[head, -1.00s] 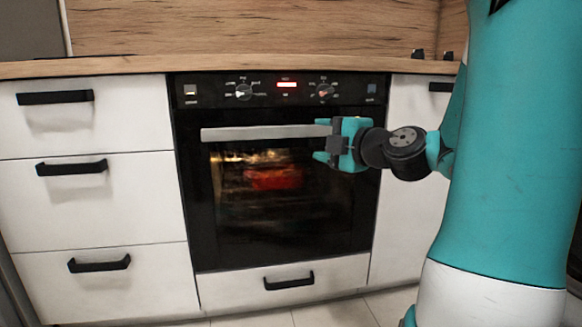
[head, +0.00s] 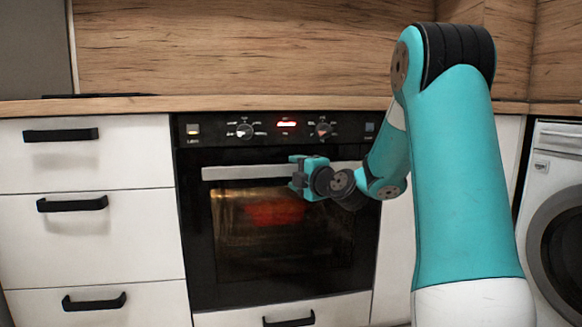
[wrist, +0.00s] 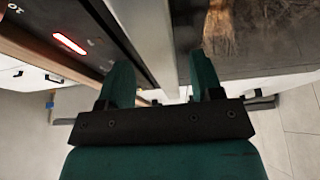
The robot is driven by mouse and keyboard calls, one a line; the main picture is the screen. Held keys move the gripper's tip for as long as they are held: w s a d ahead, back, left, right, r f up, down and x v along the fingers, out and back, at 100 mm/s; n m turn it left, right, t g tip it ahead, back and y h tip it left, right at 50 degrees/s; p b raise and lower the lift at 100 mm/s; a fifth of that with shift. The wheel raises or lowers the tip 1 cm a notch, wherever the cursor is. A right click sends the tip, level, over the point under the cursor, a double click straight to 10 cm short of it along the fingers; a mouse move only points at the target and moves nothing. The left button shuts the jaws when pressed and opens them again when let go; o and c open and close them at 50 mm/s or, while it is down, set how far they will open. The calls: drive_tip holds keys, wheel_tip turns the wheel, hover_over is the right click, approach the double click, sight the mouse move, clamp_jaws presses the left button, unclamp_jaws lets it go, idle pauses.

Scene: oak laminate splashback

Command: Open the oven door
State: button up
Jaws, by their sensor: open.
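The black oven (head: 200,240) has a glass door (head: 285,240) that looks closed in the head view, with an orange glow behind the glass. A silver bar handle (head: 245,172) runs across the top of the door. My gripper (head: 293,173) is at the handle, right of its middle, and hides part of it. In the wrist view the handle (wrist: 150,40) runs between the two open fingers of my gripper (wrist: 160,78). The fingers stand apart on either side of the bar, with no clear contact.
The control panel (head: 285,130) with knobs and a red display is above the handle. White drawers (head: 85,235) with black handles are at left. A drawer handle (head: 288,321) is below the oven. A washing machine (head: 555,210) stands at right.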

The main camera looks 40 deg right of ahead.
sight(292, 171)
drive_tip(key=shift+w+d, duration=0.2)
drive_tip(key=shift+w, duration=1.3)
drive_tip(key=shift+c, duration=0.4)
clamp_jaws()
drive_tip(key=shift+f, duration=0.1)
